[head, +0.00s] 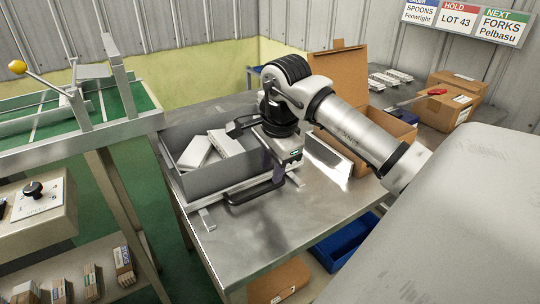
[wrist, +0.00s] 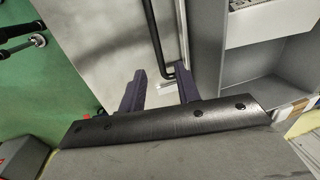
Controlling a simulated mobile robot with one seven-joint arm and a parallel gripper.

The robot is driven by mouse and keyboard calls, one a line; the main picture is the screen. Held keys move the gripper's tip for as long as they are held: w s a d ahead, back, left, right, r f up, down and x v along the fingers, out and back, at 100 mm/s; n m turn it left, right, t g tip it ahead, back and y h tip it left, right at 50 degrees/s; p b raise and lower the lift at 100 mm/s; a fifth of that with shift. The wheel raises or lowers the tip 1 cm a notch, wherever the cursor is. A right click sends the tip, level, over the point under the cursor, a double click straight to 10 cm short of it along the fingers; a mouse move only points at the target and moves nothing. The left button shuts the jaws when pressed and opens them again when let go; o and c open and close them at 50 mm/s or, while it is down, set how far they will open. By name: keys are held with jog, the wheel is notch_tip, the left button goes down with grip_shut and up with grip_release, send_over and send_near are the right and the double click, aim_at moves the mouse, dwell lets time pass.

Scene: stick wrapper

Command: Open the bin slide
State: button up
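A grey bin (head: 178,142) with white packs (head: 212,147) in it sits on the metal table. A black bar handle (head: 243,198) runs along its near side, and another black handle part (head: 236,127) shows at the far side. In the wrist view the handle (wrist: 154,32) is a thin dark bar with a bend beside the bin wall (wrist: 208,50). My gripper (head: 279,178) points down at the handle's right end. In the wrist view my gripper's (wrist: 160,88) two purple fingers are apart, the bar's bend between their tips. Whether either finger touches it cannot be told.
An open cardboard box (head: 342,75) stands behind my arm. A green-bedded metal bench (head: 130,98) stands left. Bare tabletop (head: 255,240) lies in front of the bin.

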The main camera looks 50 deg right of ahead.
notch_tip(320, 180, up, 8)
jog(key=s, duration=0.1)
jog(key=shift+s+a+r, duration=0.15)
jog(key=shift+s+a, duration=0.05)
jog(key=shift+s, duration=0.05)
dwell(0.4)
